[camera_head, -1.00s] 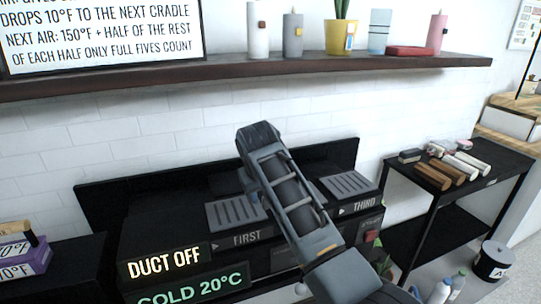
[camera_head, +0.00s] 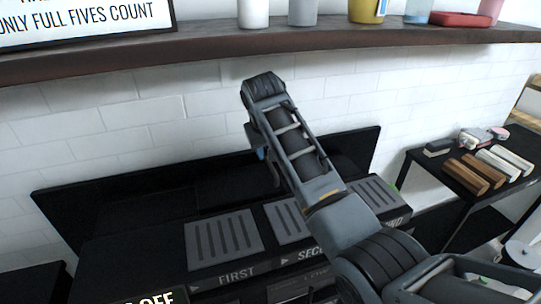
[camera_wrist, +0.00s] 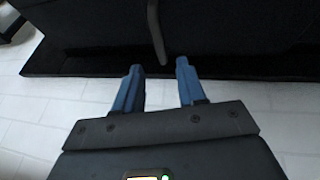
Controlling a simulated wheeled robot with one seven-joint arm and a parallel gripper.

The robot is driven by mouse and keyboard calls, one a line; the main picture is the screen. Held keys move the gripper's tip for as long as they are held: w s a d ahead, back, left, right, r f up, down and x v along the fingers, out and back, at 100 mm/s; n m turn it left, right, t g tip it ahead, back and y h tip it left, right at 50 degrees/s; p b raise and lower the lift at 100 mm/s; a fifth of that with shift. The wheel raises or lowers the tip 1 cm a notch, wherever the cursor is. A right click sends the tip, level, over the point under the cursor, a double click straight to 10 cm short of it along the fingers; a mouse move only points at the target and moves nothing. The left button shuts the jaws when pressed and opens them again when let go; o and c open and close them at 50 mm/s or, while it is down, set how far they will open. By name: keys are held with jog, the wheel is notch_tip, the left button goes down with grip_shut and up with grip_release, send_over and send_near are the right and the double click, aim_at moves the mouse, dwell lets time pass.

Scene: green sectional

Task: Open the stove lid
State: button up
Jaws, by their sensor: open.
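The black stove (camera_head: 130,262) stands against the tiled wall, with grey slotted grates on top, marked FIRST, SECOND and a partly covered third label. A black panel (camera_head: 110,195) rises behind the grates; I cannot tell for certain whether it is the lid. My gripper (camera_wrist: 159,68) is open, its two blue fingers apart with nothing between them. In the wrist view a dark grey bar (camera_wrist: 156,32), like a handle, lies just beyond the fingertips, against a dark surface. In the head view my arm covers most of the gripper.
A wooden shelf (camera_head: 210,48) with pots and candles runs along the wall above the stove. At the right a black side table (camera_head: 451,177) holds wooden and pale bars. White tiled wall fills the space between stove and shelf.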

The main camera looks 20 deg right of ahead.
aim_at(270, 164)
jog(key=x, duration=0.6)
jog(key=shift+w+f, duration=0.1)
jog(key=shift+f, duration=0.25)
grip_shut()
dwell(0.4)
